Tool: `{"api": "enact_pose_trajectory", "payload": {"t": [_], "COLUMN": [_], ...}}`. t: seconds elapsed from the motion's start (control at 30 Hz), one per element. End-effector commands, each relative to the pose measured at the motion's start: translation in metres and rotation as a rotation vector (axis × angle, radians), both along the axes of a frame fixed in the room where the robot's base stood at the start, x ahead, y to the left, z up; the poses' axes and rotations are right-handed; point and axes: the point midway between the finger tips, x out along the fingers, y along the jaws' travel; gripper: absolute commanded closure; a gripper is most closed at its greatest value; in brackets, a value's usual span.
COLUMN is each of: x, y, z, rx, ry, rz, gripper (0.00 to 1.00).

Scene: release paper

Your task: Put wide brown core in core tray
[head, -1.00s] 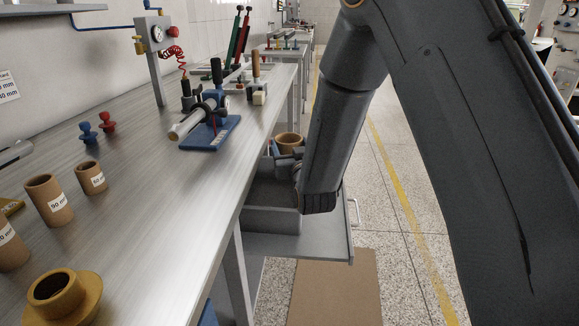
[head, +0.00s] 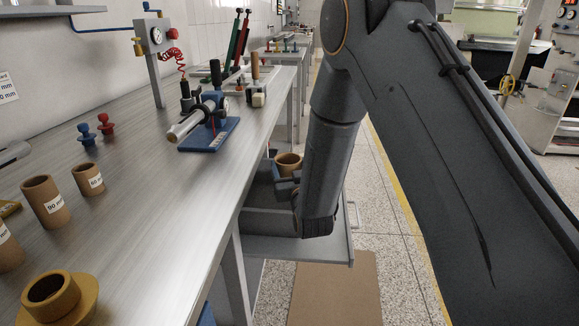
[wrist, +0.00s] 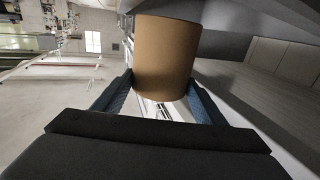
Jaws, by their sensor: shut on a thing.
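My gripper (wrist: 160,105) is shut on a wide brown core (wrist: 165,60), with a blue-padded finger on each side of it. In the head view the held core (head: 288,161) shows just left of my forearm, above the far part of an open grey tray (head: 300,247) beside the bench; this looks like the core tray. My arm hides part of the tray and most of the gripper. I cannot tell whether the core touches the tray.
The bench (head: 140,225) runs along the left. It bears labelled brown cores (head: 46,201), a yellow flanged ring (head: 55,300), small blue and red knobs (head: 105,125) and a blue-based fixture (head: 210,135). A brown mat (head: 335,290) lies on the floor.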

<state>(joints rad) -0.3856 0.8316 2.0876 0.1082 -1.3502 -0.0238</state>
Motion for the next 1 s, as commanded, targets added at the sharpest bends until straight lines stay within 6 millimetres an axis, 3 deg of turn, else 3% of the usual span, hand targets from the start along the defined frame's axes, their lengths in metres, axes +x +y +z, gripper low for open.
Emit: {"api": "enact_pose_trajectory", "payload": {"t": [0.37, 0.4, 0.5, 0.77, 1.0], "x": [0.000, 0.000, 0.000, 0.000, -0.007], "y": [0.000, 0.000, 0.000, 0.000, -0.002], "z": [-0.008, -0.008, -0.008, -0.008, 0.005], "rx": [0.000, 0.000, 0.000, 0.000, -0.001], "ry": [0.000, 0.000, 0.000, 0.000, 0.003], "rz": [0.000, 0.000, 0.000, 0.000, 0.000], "gripper": [0.59, 0.30, 0.16, 0.16, 0.16]}}
